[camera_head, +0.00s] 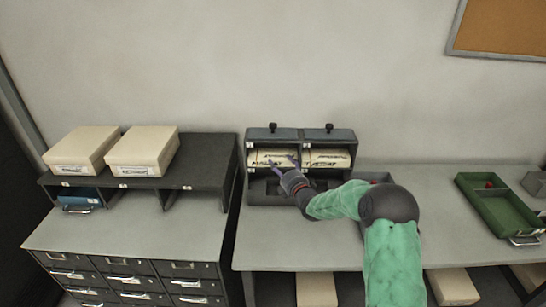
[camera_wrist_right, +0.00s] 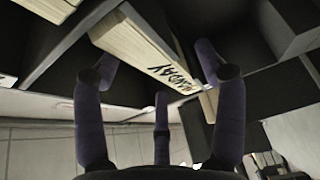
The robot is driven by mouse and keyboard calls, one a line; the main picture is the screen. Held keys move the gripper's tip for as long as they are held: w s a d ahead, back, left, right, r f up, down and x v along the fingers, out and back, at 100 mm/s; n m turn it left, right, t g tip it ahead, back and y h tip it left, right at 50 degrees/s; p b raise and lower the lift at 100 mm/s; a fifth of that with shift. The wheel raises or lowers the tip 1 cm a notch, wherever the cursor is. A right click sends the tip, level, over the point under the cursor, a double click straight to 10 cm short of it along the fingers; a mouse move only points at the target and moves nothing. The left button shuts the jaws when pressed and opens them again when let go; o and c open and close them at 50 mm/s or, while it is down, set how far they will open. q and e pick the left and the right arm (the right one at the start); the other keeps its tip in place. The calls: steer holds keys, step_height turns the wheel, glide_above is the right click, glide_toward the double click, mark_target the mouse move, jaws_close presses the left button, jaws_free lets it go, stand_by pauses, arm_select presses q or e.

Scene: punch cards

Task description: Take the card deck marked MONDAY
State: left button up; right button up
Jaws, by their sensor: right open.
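A cream card deck (camera_head: 258,156) with black hand lettering lies in the upper left compartment of a dark two-bay rack (camera_head: 257,197). In the right wrist view the lettering on the deck (camera_wrist_right: 140,42) is upside down and partly readable, ending in "NDAY". My right gripper (camera_head: 283,163) is in front of this deck, with its purple fingers spread. In the wrist view the deck's end lies between the open fingers (camera_wrist_right: 156,55); I cannot tell whether they touch it. My left gripper is out of view.
A second lettered deck (camera_head: 327,158) lies in the right compartment. Two cream boxes (camera_head: 80,150) (camera_head: 143,151) stand on a dark shelf at left. A green tray (camera_head: 498,207) with a red item is at right. The grey bench (camera_head: 300,245) is mostly bare in front.

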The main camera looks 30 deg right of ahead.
mark_target(274, 156)
steer(key=shift+w+r+p, duration=0.15)
steer(key=shift+w+p, duration=0.35)
steer(key=shift+w, duration=0.05)
steer(key=w+p, duration=0.1)
steer(key=w, duration=0.2)
steer(key=shift+r+p, duration=0.2)
steer(key=shift+p, duration=0.2)
steer(key=shift+w+d+f, duration=0.1)
steer(key=shift+w+f, duration=0.05)
steer(key=shift+w, duration=0.4)
jaws_close()
